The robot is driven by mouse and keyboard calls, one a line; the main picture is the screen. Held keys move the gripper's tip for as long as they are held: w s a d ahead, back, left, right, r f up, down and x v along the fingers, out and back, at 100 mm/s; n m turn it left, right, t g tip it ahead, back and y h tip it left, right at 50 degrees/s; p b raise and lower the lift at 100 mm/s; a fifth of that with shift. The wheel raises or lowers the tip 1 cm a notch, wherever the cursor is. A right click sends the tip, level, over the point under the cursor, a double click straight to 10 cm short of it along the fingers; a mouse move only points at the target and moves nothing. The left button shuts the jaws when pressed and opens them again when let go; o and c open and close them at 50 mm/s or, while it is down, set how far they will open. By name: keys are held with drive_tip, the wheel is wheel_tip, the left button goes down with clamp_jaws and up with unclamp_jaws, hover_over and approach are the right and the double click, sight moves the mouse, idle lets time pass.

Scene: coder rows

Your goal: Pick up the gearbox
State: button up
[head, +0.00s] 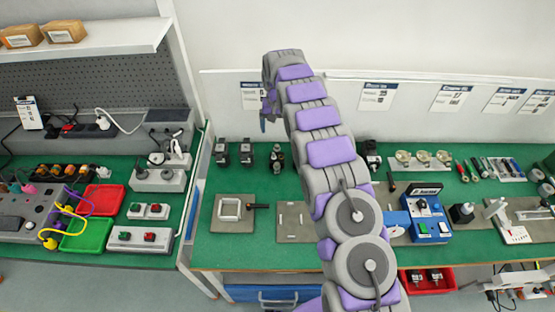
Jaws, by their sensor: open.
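My arm, grey and purple, rises from the bottom of the head view. My gripper (266,112) hangs at its far end, in front of the white wall, small and partly hidden by the arm; it is open and holds nothing visible. It appears above the back part of the right bench. Two dark block-shaped units (234,153) stand side by side at the back left of that bench. Another dark unit (277,158) stands right of them, and one more (372,158) stands just right of the arm. I cannot tell which of these is the gearbox.
The right green bench (225,245) also bears a square frame fixture (230,210), a flat plate (293,222), a blue control box (428,220) and hand tools (490,168). The left bench holds red (103,199) and green (87,232) trays. My arm hides the bench's middle.

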drive_tip(key=a+f, duration=0.1)
drive_tip(key=f, duration=0.1)
drive_tip(key=b, duration=0.2)
hover_over(275, 157)
drive_tip(key=d, duration=0.1)
wheel_tip(275, 157, down, 10)
drive_tip(key=shift+d+r, duration=0.1)
drive_tip(key=shift+d, duration=0.05)
drive_tip(key=shift+a+f, duration=0.5)
drive_tip(key=f, duration=0.1)
drive_tip(key=f+b, duration=0.1)
drive_tip(key=f, duration=0.1)
drive_tip(key=d+f+b, duration=0.1)
drive_tip(key=shift+w+f, duration=0.25)
drive_tip(key=shift+f, duration=0.05)
drive_tip(key=shift+a, duration=0.3)
drive_tip(key=shift+c, duration=0.5)
drive_tip(key=shift+a, duration=0.3)
drive_tip(key=c, duration=0.3)
drive_tip(key=shift+d, duration=0.45)
drive_tip(key=c, duration=0.6)
drive_tip(key=shift+c, duration=0.8)
drive_tip(key=shift+a, duration=0.15)
drive_tip(key=shift+c, duration=0.2)
drive_tip(key=shift+a, duration=0.1)
